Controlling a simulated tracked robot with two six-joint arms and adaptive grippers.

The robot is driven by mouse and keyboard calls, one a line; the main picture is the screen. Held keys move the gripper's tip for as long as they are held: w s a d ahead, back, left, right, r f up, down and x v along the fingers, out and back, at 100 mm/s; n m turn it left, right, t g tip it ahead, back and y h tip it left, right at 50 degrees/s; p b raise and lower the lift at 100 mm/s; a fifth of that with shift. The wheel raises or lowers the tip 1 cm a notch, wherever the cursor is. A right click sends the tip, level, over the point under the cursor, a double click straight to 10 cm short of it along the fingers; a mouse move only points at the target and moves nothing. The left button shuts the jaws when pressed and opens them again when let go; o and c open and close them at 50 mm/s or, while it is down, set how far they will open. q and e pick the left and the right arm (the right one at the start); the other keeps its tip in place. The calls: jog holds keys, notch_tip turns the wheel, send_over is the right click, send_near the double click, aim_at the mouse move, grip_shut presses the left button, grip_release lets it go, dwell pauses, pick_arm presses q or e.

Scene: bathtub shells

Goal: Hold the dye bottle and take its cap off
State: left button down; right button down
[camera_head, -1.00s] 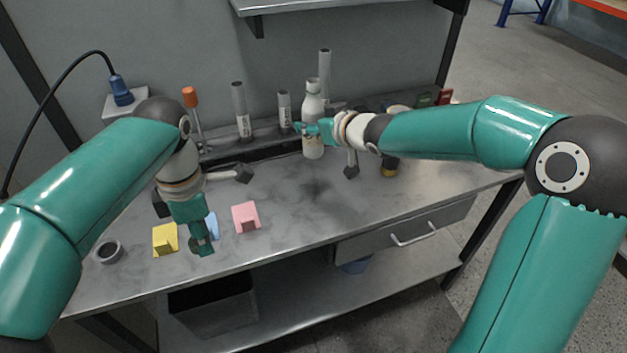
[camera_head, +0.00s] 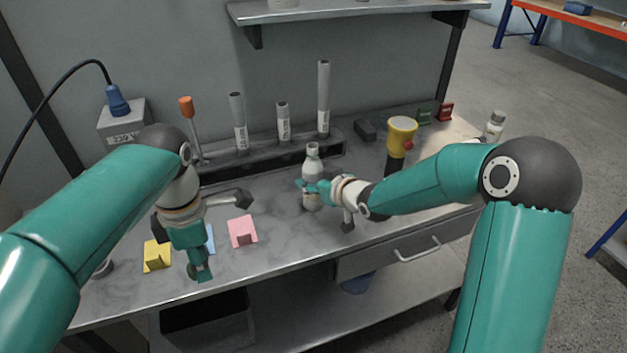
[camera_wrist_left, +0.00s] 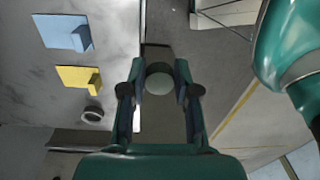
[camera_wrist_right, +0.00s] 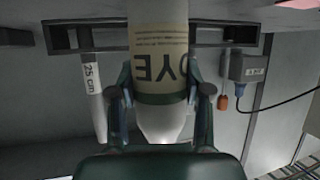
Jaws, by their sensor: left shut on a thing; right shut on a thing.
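The dye bottle (camera_head: 312,181) is white with a pale label and stands upright in the head view. My right gripper (camera_head: 316,187) is shut around its upper body. In the right wrist view the bottle (camera_wrist_right: 158,55) appears upside down, its "DYE" label between the fingers; its top end is hidden by my gripper. A small whitish top shows in the head view, too small to tell whether it is a cap. My left gripper (camera_head: 200,270) points down near the bench's front edge, shut on a round grey-green piece (camera_wrist_left: 160,80), which I cannot identify.
Yellow (camera_head: 157,256) and pink (camera_head: 242,231) blocks lie near my left gripper. Behind the bottle, a rail holds grey tubes (camera_head: 283,124) and an orange-handled tool (camera_head: 187,108). The middle of the bench (camera_head: 275,205) is clear.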

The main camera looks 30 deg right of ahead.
jog(key=c, duration=0.5)
grip_release()
